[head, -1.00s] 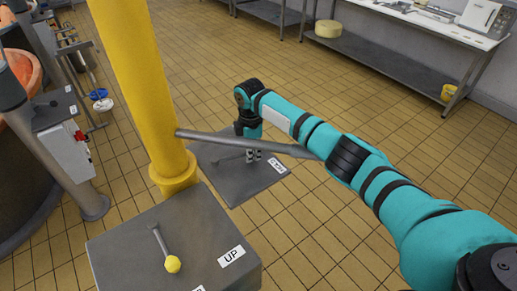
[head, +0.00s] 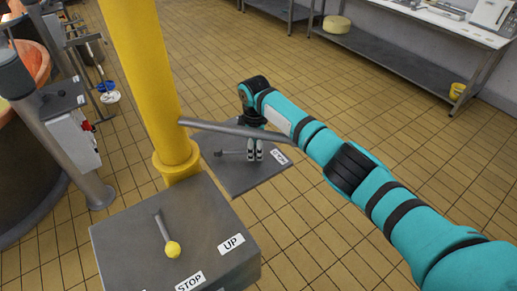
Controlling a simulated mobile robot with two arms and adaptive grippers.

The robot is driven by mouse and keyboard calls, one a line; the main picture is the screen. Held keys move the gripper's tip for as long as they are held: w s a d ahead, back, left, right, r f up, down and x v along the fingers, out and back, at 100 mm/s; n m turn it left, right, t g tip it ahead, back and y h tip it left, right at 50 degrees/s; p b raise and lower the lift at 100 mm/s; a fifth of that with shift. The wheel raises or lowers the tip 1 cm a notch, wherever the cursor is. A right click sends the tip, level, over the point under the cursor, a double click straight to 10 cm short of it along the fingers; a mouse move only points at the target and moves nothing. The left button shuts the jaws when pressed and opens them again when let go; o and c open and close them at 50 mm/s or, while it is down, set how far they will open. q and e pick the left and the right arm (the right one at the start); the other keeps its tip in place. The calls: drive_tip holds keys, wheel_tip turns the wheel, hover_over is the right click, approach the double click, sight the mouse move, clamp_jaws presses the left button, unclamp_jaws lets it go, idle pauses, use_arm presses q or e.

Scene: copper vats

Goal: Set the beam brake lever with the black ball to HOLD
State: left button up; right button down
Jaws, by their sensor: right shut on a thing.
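The beam brake lever (head: 233,153) is a thin grey rod on the grey plate (head: 222,172) behind the yellow post. It lies pointing right, towards a white label (head: 279,156) whose text is too small to read for sure. My right gripper (head: 255,154) reaches down over the plate and is shut on the lever's right end. The black ball is not visible; the fingers hide that end. My left gripper is not in view.
A nearer grey box (head: 130,245) carries a yellow-ball lever (head: 172,249) with UP and STOP labels. The yellow post (head: 145,80) and a grey bar (head: 225,129) stand close to my right arm. Tiled floor is open behind.

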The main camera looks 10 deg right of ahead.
sight(255, 149)
drive_tip(key=shift+r, duration=0.1)
drive_tip(key=c, duration=1.2)
unclamp_jaws()
drive_tip(key=shift+a, duration=0.1)
drive_tip(key=shift+c, duration=0.2)
drive_tip(key=shift+o, duration=1.3)
drive_tip(key=shift+s, duration=0.1)
drive_tip(key=shift+r, duration=0.1)
wheel_tip(255, 149, up, 12)
drive_tip(key=shift+s, duration=0.15)
